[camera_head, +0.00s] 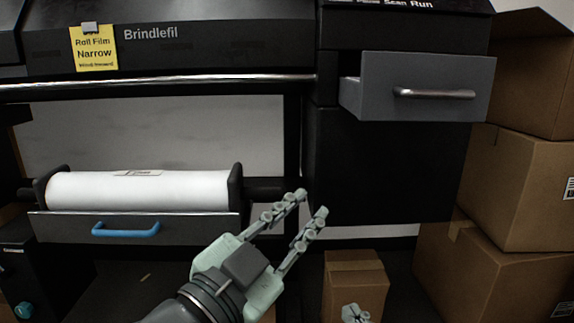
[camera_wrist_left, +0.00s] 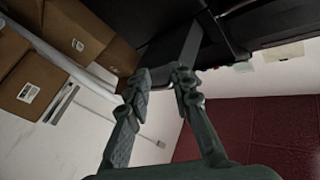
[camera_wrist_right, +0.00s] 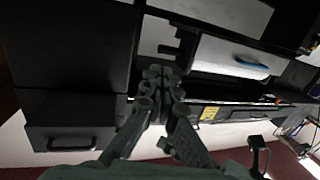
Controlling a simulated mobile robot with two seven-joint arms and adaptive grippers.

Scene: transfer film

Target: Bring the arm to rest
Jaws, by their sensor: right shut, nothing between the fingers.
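My left gripper (camera_head: 314,202) reaches up from the bottom of the head view, its two fingers apart and nothing between them. It also shows open and empty in the left wrist view (camera_wrist_left: 168,74). My right gripper (camera_head: 355,313) shows only as fingertips at the bottom edge of the head view. In the right wrist view its fingers (camera_wrist_right: 160,72) are together with nothing between them. Both grippers look clear of the printer (camera_head: 230,45).
A white film roll (camera_head: 140,190) sits in a tray with a blue handle (camera_head: 126,229) at left. A grey drawer (camera_head: 430,80) stands open at upper right. Cardboard boxes (camera_head: 505,190) are stacked at right, and a smaller box (camera_head: 354,285) stands low near the middle. A yellow note (camera_head: 94,48) hangs above.

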